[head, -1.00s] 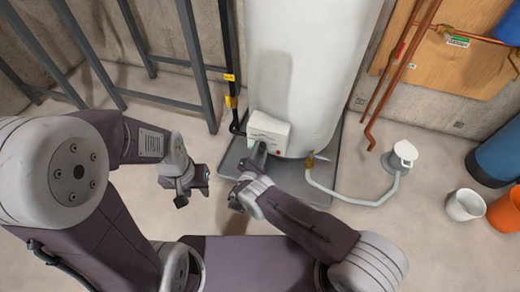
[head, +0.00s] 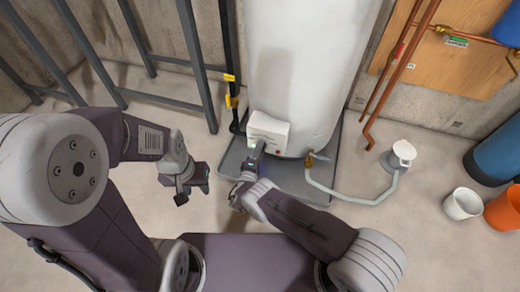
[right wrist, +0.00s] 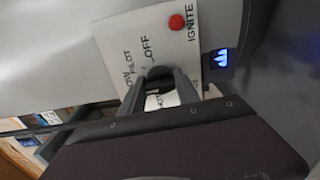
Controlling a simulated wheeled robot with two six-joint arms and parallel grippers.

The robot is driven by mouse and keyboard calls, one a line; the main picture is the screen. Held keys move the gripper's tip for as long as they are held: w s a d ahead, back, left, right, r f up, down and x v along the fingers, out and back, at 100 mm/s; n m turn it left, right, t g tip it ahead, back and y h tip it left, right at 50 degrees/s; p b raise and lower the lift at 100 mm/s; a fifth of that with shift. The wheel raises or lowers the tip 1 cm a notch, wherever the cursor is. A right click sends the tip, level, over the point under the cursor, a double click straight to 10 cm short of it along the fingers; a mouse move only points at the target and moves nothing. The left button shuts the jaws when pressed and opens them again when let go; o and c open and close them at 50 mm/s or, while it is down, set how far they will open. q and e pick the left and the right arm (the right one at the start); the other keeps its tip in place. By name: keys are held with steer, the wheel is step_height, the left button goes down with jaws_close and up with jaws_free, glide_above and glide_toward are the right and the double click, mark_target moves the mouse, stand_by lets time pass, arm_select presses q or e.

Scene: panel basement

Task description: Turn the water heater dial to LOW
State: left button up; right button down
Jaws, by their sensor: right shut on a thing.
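The water heater (head: 305,70) is a tall white tank with a white control box (head: 268,128) low on its front. In the right wrist view the box face (right wrist: 118,35) carries the words OFF, PILOT and IGNITE, and partly hidden LOW and HOT marks. The dark dial (right wrist: 158,72) sits between the fingers of my right gripper (right wrist: 160,80), which is shut on it. In the head view my right gripper (head: 256,153) reaches up to the box. The dial's pointer is hidden. My left gripper (head: 192,190) is open and empty, left of the heater, above the floor.
A red button (right wrist: 177,22) and a blue-lit window (right wrist: 220,58) are beside the dial. A metal rack (head: 100,70) stands left; buckets (head: 463,204) stand right.

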steer(key=shift+f, duration=0.1)
stand_by(0.5)
steer(key=c, duration=0.9)
jaws_free()
